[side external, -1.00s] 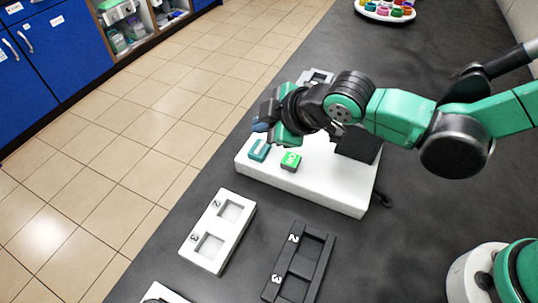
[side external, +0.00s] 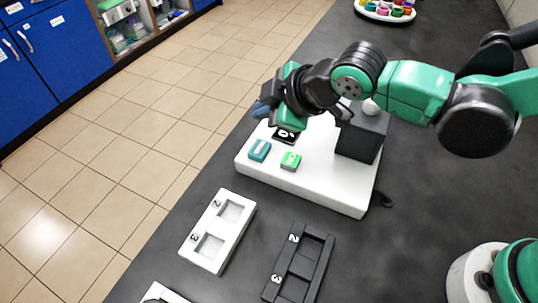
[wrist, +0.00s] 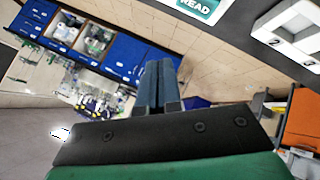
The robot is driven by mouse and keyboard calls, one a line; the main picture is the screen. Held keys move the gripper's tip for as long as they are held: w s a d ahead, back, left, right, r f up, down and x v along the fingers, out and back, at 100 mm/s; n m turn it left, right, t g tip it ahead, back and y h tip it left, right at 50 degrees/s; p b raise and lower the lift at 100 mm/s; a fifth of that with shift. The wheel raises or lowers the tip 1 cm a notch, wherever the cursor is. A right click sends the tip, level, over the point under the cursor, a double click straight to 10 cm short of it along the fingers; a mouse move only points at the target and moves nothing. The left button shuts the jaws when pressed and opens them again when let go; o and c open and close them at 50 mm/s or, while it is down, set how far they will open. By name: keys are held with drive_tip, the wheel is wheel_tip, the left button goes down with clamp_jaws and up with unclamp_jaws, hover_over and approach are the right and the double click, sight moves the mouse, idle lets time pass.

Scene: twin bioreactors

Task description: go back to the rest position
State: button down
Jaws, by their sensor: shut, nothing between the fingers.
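My gripper (side external: 261,108) is raised above the white base unit (side external: 330,198) in the side external view. Its blue fingers are together and hold nothing; in the wrist view the fingers (wrist: 158,85) also lie side by side. On the base unit are a teal block (side external: 259,150), a bright green block (side external: 291,161) and a black piece marked 0 (side external: 285,137) partly behind the gripper. A dark box (side external: 360,140) with a pale round top (side external: 371,107) stands at its right. A teal READ label (wrist: 200,7) shows at the wrist view's top edge.
A white two-slot tray (side external: 218,231) and a black two-slot tray (side external: 299,262) lie on the dark bench in front of the base unit. A round white rack with coloured pieces (side external: 386,10) stands at the back. The bench right of the base unit is mostly clear.

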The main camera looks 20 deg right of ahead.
drive_tip(key=s+d+m+h, duration=0.1)
drive_tip(key=s+d+m, duration=0.1)
drive_tip(key=d+m, duration=0.2)
drive_tip(key=s+d+r+m+h, duration=0.1)
drive_tip(key=s+d+m, duration=0.2)
drive_tip(key=d, duration=0.8)
drive_tip(key=s+d+r+m+g+h, duration=0.1)
drive_tip(key=s+d+m+h, duration=0.1)
drive_tip(key=d+m, duration=0.5)
drive_tip(key=shift+s+d+r, duration=0.25)
drive_tip(key=shift+s+d, duration=0.05)
drive_tip(key=shift+s, duration=0.2)
idle(0.5)
